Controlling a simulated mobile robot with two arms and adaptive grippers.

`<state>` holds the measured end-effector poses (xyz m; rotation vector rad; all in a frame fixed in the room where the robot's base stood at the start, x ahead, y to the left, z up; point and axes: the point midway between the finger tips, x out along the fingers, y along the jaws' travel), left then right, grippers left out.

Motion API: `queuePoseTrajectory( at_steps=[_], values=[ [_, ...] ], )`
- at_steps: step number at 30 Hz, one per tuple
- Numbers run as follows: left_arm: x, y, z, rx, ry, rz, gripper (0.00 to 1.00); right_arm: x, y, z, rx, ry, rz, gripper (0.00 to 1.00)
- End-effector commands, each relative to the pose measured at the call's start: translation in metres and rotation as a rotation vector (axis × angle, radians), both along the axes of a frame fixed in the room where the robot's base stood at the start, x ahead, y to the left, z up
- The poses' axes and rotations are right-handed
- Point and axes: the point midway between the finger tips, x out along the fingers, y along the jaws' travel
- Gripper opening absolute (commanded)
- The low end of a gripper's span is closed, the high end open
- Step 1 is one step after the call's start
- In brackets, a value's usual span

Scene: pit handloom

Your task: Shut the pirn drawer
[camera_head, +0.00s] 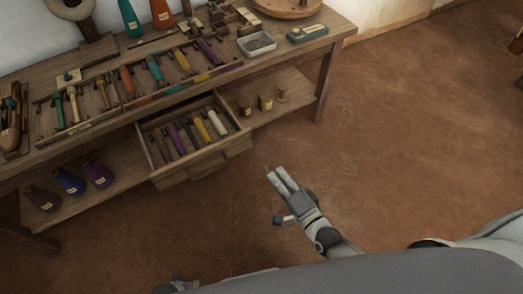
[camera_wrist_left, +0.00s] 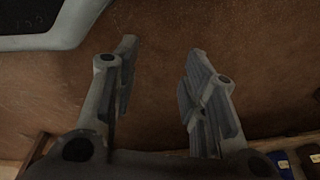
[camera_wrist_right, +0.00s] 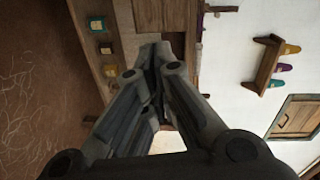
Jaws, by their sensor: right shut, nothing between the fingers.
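The wooden pirn drawer (camera_head: 203,161) stands pulled out below the bench top in the head view. Purple, yellow, white and dark pirns lie inside it. My right gripper (camera_head: 278,174) is to the right of the drawer front, apart from it, above the floor. In the right wrist view the right gripper (camera_wrist_right: 155,55) has its fingers together with nothing between them. In the left wrist view my left gripper (camera_wrist_left: 161,52) has its fingers spread and empty, with brown floor behind them.
The bench (camera_head: 330,40) carries a rack of coloured pirns, a metal tray (camera_head: 257,44) and a green box (camera_head: 307,33). The lower shelf holds bottles (camera_head: 70,181) left of the drawer and small spools (camera_head: 265,102) to its right. Floor in front is clear.

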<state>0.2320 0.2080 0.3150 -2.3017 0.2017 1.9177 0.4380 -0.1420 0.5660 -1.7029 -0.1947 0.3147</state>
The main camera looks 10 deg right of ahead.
Motion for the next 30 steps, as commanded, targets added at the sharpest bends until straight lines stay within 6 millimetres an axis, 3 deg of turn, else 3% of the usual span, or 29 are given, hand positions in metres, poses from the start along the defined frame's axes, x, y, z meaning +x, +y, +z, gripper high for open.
queuePoseTrajectory(
  at_steps=[3,7,11,24,30],
  values=[
    [0.007,-0.001,0.0,-0.001,-0.007,0.001,0.4,0.003,0.005,0.021,0.123,-0.041,-0.003,0.0],
    [0.009,-0.001,0.004,-0.001,-0.008,0.002,0.4,0.009,0.008,0.032,0.164,-0.054,-0.005,0.0],
    [0.011,-0.001,0.007,-0.001,-0.01,0.002,0.4,0.025,0.013,0.032,0.164,-0.056,-0.006,0.0],
    [0.026,-0.004,0.03,-0.003,-0.026,0.005,0.4,0.109,0.041,0.031,0.158,-0.054,-0.005,0.0],
    [0.032,-0.004,0.04,-0.003,-0.032,0.006,0.4,0.131,0.048,0.03,0.158,-0.053,-0.005,0.0]
  ],
)
